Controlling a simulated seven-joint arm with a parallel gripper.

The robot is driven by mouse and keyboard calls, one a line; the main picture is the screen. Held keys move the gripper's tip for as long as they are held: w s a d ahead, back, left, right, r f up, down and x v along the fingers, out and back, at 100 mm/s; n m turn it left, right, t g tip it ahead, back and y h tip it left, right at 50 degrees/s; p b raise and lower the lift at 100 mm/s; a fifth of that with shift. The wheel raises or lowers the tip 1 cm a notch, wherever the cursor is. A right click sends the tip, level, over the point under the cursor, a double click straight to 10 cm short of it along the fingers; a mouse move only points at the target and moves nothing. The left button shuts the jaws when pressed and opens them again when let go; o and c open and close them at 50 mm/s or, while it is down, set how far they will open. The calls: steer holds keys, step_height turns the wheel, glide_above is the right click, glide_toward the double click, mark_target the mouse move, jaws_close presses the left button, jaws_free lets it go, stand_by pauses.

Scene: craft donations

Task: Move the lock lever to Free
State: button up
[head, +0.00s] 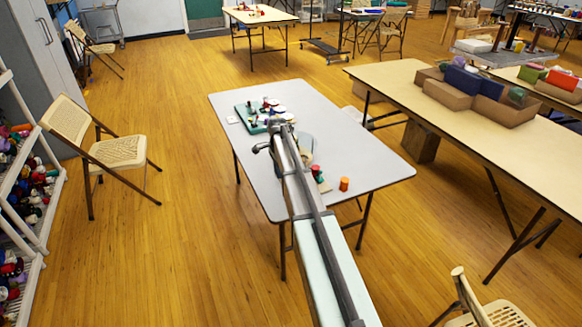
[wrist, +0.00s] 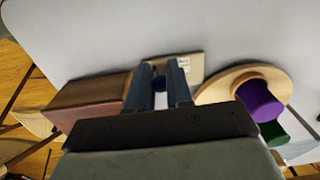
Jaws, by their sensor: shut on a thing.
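In the wrist view my gripper (wrist: 159,68) points at a small tan plate (wrist: 190,66) with a white label on the grey table. A small dark blue knob (wrist: 159,83) shows between the two fingers, and they are shut on it. It appears to be the lock lever's end; the rest of the lever is hidden by the fingers. The label is too small to read, so I cannot tell which position the lever is in. In the head view my arm lies over the table and hides the lever.
In the wrist view a brown box (wrist: 88,100) stands close left of my gripper. A round wooden piece (wrist: 283,82) with a purple spool (wrist: 259,100) is to the right. In the head view a green board (head: 243,112) with several small items and an orange spool (head: 344,184) are on the table (head: 375,165).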

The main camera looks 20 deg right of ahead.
steer(key=shift+a, duration=0.1)
steer(key=o, duration=0.7)
steer(key=shift+r, duration=0.15)
steer(key=shift+r, duration=3.65)
